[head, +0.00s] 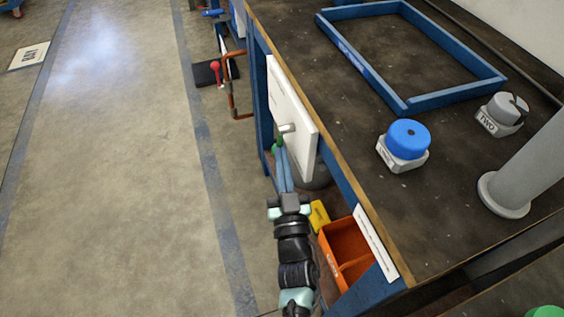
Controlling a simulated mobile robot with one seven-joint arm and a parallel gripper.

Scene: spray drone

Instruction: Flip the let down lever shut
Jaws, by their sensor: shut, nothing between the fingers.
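A white upright panel (294,118) is fixed on the side of the bench. A short grey lever-like stub (287,128) sticks out from its face towards the left. A small green piece (277,147) shows just below the stub, partly hidden by my fingers. I cannot tell whether it belongs to the lever. My gripper (280,151) is shut and empty, its long blue fingers pointing away from me with the tips just below the stub. I cannot tell whether the tips touch it.
The dark bench top (330,95) holds a blue frame (455,94), a blue round button (408,134) and a grey knob (503,110). An orange bin (341,242) sits right of my arm. A red-knobbed lever (214,66) stands farther off.

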